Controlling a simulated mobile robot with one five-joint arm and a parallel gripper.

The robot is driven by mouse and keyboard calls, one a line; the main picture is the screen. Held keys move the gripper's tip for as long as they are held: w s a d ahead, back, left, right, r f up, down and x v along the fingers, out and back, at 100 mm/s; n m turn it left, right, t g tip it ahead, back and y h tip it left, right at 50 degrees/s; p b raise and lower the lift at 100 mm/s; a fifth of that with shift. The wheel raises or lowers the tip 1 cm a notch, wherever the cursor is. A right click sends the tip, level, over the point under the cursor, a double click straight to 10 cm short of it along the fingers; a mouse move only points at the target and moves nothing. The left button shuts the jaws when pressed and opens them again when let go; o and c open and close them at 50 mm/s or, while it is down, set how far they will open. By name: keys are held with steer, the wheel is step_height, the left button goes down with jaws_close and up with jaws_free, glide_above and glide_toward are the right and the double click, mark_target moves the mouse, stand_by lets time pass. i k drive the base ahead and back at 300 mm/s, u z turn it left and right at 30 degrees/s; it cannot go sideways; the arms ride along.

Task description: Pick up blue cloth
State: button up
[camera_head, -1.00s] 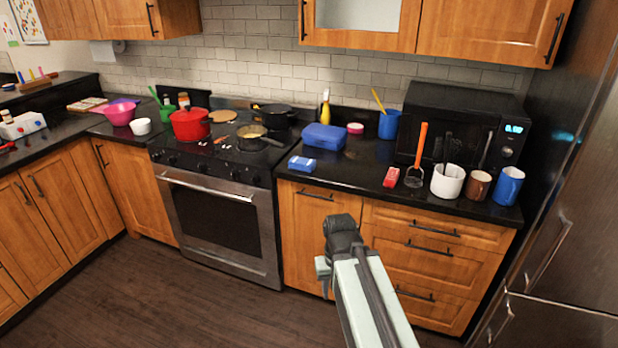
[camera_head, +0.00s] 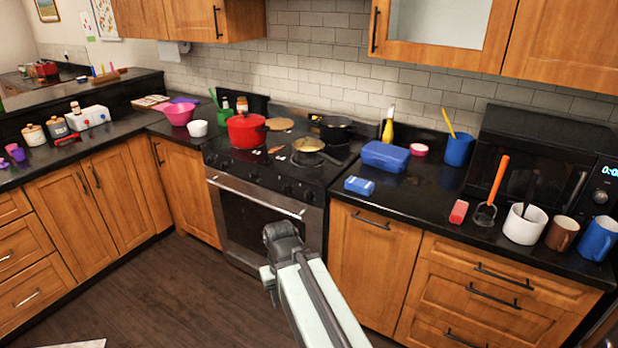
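I see no blue cloth that I can make out for sure. A small blue and white item (camera_head: 359,186) lies on the counter right of the stove; it looks like a small box or packet, and I cannot tell its material. My arm rises from the bottom middle and ends in view at a dark grey joint, in front of the stove and well short of the counter. My gripper's fingers do not show.
The black counter (camera_head: 408,198) holds a blue lidded container (camera_head: 385,156), a red block (camera_head: 458,211), a white pot (camera_head: 524,223), a brown mug (camera_head: 561,233) and a blue mug (camera_head: 598,238). A red pot (camera_head: 246,129) sits on the stove (camera_head: 255,215).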

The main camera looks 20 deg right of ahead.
mark_target(361, 187)
steer(key=u, duration=0.6)
steer(key=i, duration=2)
steer(key=z, duration=0.5)
steer(key=k, duration=0.7)
steer(key=z, duration=0.3)
steer(key=i, duration=0.7)
steer(key=u, duration=0.1)
